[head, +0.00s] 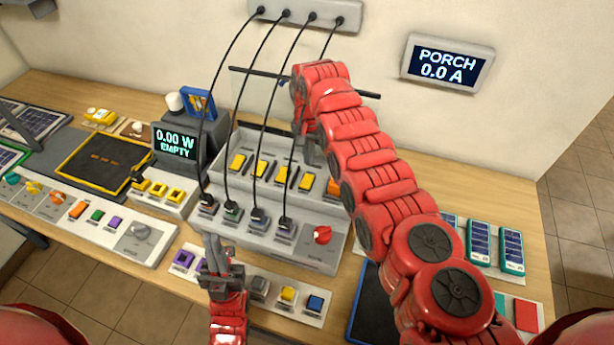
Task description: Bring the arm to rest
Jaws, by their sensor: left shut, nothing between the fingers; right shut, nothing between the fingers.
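My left gripper (214,245) is at the lower middle, at the front edge of the grey charger housing (190,236). Its jaws are shut with nothing held. My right arm is red and segmented. It reaches from the lower right up over the bench and bends down at its far end. My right gripper (307,155) hangs from that end, over the back part of the charger housing near its yellow switches. It is shut and empty, and partly hidden by the arm and a black cable.
Black cables run from a wall strip (285,12) to plugs on the housing. A red knob (322,234) sits at its right. A "0.00 W EMPTY" display (175,142) stands left. Green-and-blue packs (479,243) lie right. A "PORCH 0.0 A" display (447,66) hangs on the wall.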

